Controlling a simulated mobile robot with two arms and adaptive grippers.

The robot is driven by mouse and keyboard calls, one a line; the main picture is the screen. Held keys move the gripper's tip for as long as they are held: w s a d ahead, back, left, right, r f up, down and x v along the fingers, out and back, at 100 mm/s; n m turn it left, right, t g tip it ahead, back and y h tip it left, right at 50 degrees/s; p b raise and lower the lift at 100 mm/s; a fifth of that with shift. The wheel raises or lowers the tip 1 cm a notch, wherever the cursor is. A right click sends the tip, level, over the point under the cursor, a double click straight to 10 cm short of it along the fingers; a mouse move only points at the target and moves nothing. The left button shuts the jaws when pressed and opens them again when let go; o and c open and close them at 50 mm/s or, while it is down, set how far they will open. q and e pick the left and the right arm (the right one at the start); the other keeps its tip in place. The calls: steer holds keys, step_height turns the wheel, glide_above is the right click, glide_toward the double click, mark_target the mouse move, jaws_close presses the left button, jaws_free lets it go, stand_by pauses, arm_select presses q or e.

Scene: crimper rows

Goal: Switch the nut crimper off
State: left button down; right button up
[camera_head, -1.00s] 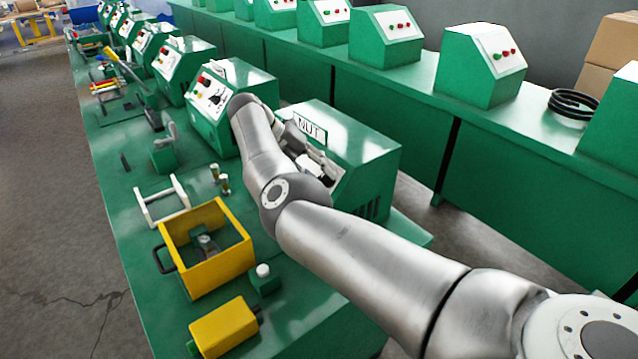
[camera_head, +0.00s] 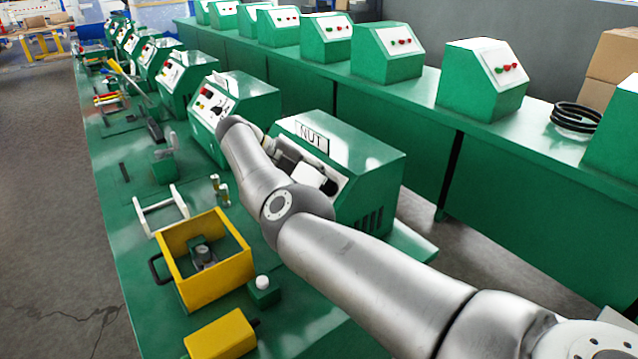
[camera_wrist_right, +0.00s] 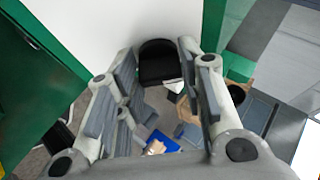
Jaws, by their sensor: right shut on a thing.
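The nut crimper (camera_head: 369,168) is a green box with a sloped pale front panel and a NUT label (camera_head: 312,138) on top. My right arm reaches across in front of it, and my right gripper (camera_head: 318,184) is at its front panel. My arm and gripper hide most of that panel in the head view. In the right wrist view, the gripper's two fingers (camera_wrist_right: 160,72) are closed about a black knob (camera_wrist_right: 158,56) on the white panel. Which way the knob is turned I cannot tell. My left gripper is not in view.
Another green machine (camera_head: 250,102) with red and black controls stands just left of the crimper, with more beyond. A yellow open box (camera_head: 226,284), a green block with a white button (camera_head: 263,291) and a yellow block (camera_head: 222,335) sit on the green bench in front.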

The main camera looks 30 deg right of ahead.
steer(key=o, duration=1)
steer(key=shift+r, duration=0.1)
step_height(320, 180, up, 10)
steer(key=shift+f, duration=0.1)
stand_by(0.4)
